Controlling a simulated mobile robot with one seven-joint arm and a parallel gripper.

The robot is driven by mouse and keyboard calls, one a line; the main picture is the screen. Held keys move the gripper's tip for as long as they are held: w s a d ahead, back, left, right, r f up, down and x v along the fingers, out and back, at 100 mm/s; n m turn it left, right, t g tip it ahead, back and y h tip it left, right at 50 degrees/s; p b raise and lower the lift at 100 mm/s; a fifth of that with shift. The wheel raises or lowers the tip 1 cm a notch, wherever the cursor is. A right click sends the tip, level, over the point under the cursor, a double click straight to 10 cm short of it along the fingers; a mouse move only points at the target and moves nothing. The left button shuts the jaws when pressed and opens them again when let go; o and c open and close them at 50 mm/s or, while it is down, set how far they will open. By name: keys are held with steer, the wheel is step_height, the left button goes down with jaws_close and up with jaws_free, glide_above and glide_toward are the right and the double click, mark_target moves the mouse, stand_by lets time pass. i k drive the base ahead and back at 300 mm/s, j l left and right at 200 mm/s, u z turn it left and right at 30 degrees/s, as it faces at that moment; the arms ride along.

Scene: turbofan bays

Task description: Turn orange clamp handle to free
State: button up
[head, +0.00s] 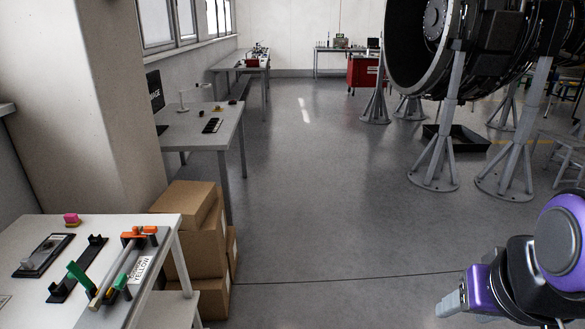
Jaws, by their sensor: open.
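The orange clamp handle (138,234) sits at the far end of a fixture on the white table at the lower left. A grey rod (113,270) runs from it towards the near side, with green parts (79,276) at the near end. My gripper (451,305) is at the lower right, far from the clamp and over the floor. It is open and nothing shows between its fingers. The exact lie of the handle is too small to tell.
A turbofan on grey stands (437,165) is at the right. The middle floor is clear.

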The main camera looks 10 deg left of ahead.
mark_target(147, 229)
steer(key=i+u, duration=1.2)
steer(key=i+l+u, duration=0.15)
steer(key=u, duration=0.2)
steer(key=i+l+u, duration=0.15)
steer(key=u, duration=0.2)
steer(key=i+l+u, duration=0.1)
steer(key=u, duration=0.25)
steer(key=i+l+u, duration=0.15)
steer(key=u, duration=0.2)
steer(key=i+l+u, duration=0.2)
steer(key=u, duration=0.15)
